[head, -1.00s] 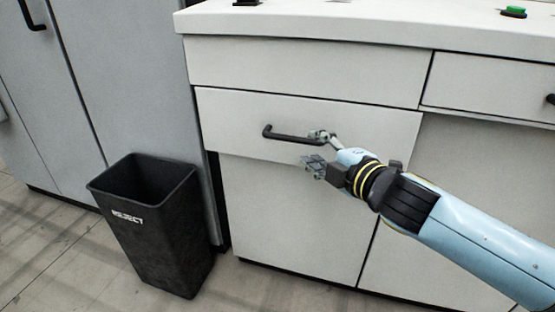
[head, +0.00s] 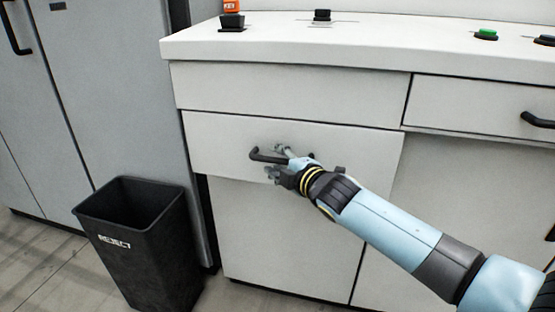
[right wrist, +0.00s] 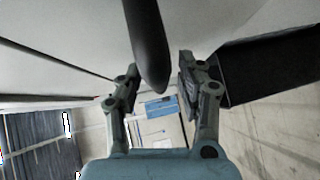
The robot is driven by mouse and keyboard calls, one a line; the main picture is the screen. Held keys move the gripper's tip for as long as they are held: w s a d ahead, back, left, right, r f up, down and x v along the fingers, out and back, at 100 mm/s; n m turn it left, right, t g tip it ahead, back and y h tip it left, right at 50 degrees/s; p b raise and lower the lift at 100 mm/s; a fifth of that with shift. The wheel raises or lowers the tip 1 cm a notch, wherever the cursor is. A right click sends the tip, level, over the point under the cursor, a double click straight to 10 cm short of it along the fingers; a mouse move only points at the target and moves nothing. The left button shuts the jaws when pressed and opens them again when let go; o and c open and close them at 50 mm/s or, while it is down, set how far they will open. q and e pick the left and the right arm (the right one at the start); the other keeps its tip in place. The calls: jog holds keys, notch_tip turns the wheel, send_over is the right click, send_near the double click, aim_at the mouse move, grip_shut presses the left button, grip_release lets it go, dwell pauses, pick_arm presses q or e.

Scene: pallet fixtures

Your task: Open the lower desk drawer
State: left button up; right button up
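The lower drawer (head: 225,145) is a wide white front under a shallower upper drawer front. It looks roughly flush with the front above it. Its black bar handle (head: 258,155) shows at the left end; my right gripper hides part of the rest. My right gripper (head: 278,162) is at the handle, one finger above the bar and one below. In the right wrist view the dark handle (right wrist: 149,45) reaches between the two spread fingers (right wrist: 157,85), with gaps visible; I cannot tell whether either finger touches it. My left gripper is not in view.
A black bin marked REJECT (head: 140,245) stands on the floor at the left, beside a grey cabinet (head: 110,90). The white desktop (head: 400,30) carries buttons, one green (head: 486,34). Another drawer with a black handle (head: 538,120) is at the right.

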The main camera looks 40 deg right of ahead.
jog(key=shift+c, duration=0.3)
grip_shut()
